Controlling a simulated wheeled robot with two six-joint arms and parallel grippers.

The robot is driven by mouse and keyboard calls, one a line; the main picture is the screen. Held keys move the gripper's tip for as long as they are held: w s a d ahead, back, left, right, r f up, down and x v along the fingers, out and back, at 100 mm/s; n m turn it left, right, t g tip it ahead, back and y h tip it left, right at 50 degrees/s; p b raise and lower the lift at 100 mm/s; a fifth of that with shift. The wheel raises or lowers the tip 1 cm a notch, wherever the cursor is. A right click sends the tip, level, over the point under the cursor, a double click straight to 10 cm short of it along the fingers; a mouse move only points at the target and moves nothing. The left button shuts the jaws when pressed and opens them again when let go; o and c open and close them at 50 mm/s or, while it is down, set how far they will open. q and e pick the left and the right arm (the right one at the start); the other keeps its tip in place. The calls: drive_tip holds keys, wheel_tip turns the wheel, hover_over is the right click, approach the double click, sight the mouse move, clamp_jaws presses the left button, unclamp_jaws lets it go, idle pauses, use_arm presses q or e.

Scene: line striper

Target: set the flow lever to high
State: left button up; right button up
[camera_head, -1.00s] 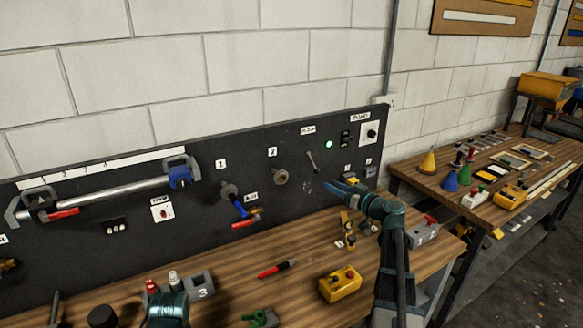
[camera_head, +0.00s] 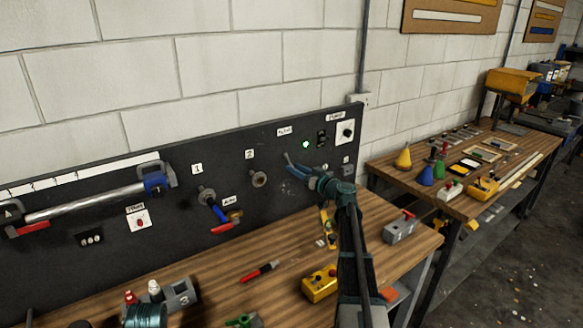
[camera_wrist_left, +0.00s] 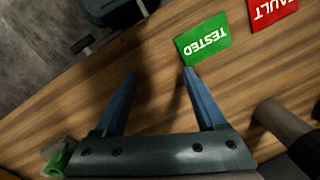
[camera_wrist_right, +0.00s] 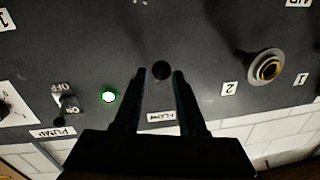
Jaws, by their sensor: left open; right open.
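The flow lever (camera_head: 287,156) is on the dark wall panel, below the FLOW label (camera_head: 284,131). My right gripper (camera_head: 293,167) is open at the lever and partly covers it. In the right wrist view a dark round knob (camera_wrist_right: 161,70), apparently the lever's end, sits between the open fingertips. I see no clear contact; the lever's shaft is hidden there. The FLOW label (camera_wrist_right: 160,117) appears upside down behind the fingers. My left gripper (camera_wrist_left: 160,73) is open and empty over the bench; only its teal wrist part shows at the bottom of the head view.
On the bench (camera_head: 225,280) are a yellow box (camera_head: 319,283), a red marker (camera_head: 260,271) and a grey block (camera_head: 400,227). A second bench stands right.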

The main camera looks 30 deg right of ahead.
sight(291, 164)
drive_tip(key=shift+w+a, duration=0.15)
drive_tip(key=shift+w, duration=0.6)
drive_tip(key=shift+w+a, duration=0.15)
drive_tip(key=shift+w, duration=0.55)
clamp_jaws()
drive_tip(key=shift+s+a, duration=0.2)
